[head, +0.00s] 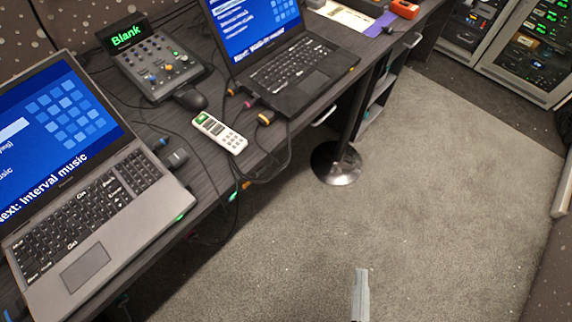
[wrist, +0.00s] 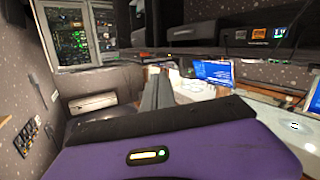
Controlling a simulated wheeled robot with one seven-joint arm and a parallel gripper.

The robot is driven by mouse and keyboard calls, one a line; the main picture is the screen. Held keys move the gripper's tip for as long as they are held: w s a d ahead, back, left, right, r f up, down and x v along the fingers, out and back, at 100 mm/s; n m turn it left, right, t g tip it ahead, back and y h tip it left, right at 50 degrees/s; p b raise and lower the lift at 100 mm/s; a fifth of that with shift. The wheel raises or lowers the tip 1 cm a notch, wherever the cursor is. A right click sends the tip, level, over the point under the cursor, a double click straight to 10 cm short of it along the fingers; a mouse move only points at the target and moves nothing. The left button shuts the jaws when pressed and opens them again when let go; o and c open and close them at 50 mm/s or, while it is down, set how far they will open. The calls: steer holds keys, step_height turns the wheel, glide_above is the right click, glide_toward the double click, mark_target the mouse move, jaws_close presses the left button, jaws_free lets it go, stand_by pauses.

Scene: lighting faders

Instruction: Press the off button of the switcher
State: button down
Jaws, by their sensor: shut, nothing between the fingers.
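The switcher (head: 158,68) is a dark grey control box with several small round buttons and a raised screen that reads "Blank" in green. It stands on the dark desk between the two laptops in the head view. Its individual button labels are too small to read, so I cannot tell which is the off button. My gripper (head: 361,272) shows at the bottom of the head view, above the carpet and well apart from the desk. In the wrist view its fingers (wrist: 158,92) are together and empty. I cannot make out the switcher in the wrist view.
A grey laptop (head: 85,205) is at the left and a black laptop (head: 285,70) at the right. A round metal base (head: 336,163) stands on the floor. Open carpet (head: 440,190) fills the right.

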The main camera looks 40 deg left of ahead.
mark_target(261, 170)
steer(key=w+a+f+n+g+y+p, duration=0.1)
steer(key=w+a+f+n+p, duration=0.1)
steer(key=a, duration=0.9)
steer(key=w+a+f+n+g+y+p, duration=0.1)
steer(key=w+a+f+n, duration=0.3)
steer(key=a, duration=0.6)
steer(key=shift+w+a+f+g+p, duration=0.35)
steer(key=shift+w+f+g, duration=0.4)
steer(key=shift+w, duration=0.2)
steer(key=a+b, duration=0.5)
steer(key=a, duration=0.3)
steer(key=shift+w+a, duration=0.35)
steer(key=shift+a+b, duration=0.1)
steer(key=shift+b, duration=0.2)
steer(key=shift+a+r, duration=0.1)
steer(key=shift+a, duration=0.2)
